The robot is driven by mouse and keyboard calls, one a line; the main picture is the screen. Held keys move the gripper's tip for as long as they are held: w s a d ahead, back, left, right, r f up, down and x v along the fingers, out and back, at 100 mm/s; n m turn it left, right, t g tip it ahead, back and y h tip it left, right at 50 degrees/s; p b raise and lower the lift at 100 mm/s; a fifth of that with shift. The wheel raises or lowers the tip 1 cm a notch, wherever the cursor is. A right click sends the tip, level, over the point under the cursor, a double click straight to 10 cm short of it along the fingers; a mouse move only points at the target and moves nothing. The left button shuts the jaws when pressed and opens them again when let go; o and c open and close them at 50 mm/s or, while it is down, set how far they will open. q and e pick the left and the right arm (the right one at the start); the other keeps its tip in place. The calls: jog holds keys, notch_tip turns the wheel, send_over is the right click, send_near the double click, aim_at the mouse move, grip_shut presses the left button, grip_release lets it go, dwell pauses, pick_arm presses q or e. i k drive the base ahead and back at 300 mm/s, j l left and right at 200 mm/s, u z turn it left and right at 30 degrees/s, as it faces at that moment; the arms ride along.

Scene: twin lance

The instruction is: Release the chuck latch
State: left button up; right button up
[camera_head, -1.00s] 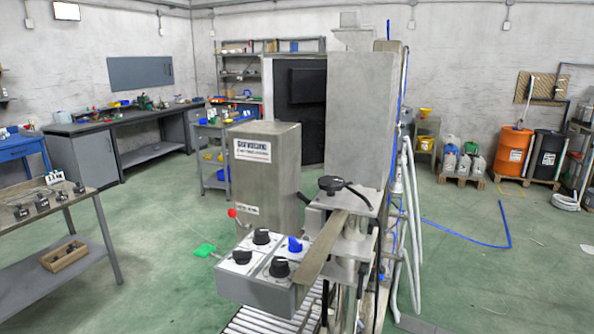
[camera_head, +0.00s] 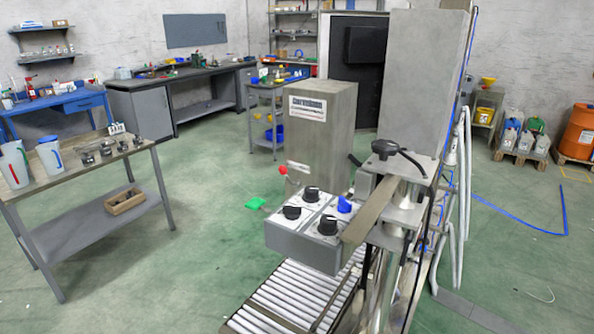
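A grey machine stands right of centre in the head view, with a tall column (camera_head: 425,85) and a shorter labelled box (camera_head: 318,125). A control box (camera_head: 305,238) on its front carries black knobs, a blue knob (camera_head: 344,205) and a green paddle (camera_head: 255,204) at its left. A red-tipped lever (camera_head: 283,170) sticks up behind it. A black star-shaped handle (camera_head: 398,153) sits on a bracket at the column's foot. I cannot tell which part is the chuck latch. Neither of my grippers is in view.
A roller conveyor (camera_head: 268,305) runs below the machine. A metal table (camera_head: 75,180) with jugs and small dark parts stands at left, a wooden box (camera_head: 125,201) on its lower shelf. A blue hose (camera_head: 520,222) lies on the floor at right. Green floor between table and machine is clear.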

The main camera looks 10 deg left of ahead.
aim_at(286, 176)
jog(key=i+l, duration=0.1)
jog(key=i, duration=0.65)
jog(key=u, duration=1.6)
